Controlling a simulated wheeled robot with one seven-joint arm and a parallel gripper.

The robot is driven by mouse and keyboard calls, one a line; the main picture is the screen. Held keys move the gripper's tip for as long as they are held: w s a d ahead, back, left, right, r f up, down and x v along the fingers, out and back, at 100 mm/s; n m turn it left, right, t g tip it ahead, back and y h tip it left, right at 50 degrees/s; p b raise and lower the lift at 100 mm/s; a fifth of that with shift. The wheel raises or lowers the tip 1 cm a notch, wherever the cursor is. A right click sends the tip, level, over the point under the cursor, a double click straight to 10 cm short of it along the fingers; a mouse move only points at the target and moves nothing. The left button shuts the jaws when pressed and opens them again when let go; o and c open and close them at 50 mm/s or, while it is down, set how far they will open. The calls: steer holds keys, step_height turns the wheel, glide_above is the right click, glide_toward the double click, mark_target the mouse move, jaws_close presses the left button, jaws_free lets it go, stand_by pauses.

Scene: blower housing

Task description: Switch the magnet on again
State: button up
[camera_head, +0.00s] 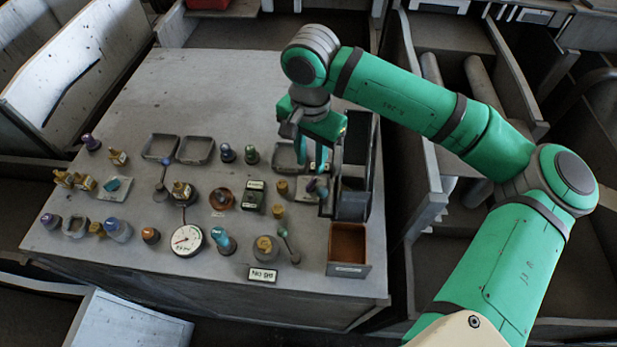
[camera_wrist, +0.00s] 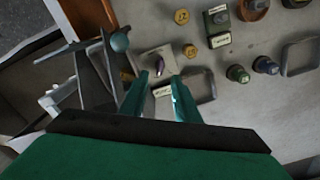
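My gripper (camera_head: 318,160) is above the right part of the grey bench top, with its two green fingers pointing down. In the wrist view its fingers (camera_wrist: 160,82) are apart with nothing held between them. A small pale plate with a purple-tipped piece (camera_wrist: 160,64), perhaps a toggle switch, lies just beyond the fingertips. The same purple-tipped piece (camera_head: 314,187) shows in the head view below the gripper. A small white label (camera_wrist: 163,91) shows between the fingers. I cannot read it, and I cannot tell for certain which control is the magnet's.
Several knobs, bottles and brass fittings stand on the bench (camera_head: 230,80). A round gauge (camera_head: 187,240) is near the front. A brown-lined bin (camera_head: 347,245) and a dark upright holder (camera_head: 354,200) line the right edge. A shallow tray (camera_wrist: 203,97) is beside the fingers. The bench's back is clear.

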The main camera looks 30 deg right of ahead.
mark_target(311, 184)
step_height(311, 184, down, 8)
steer(key=shift+f, duration=0.25)
jaws_close()
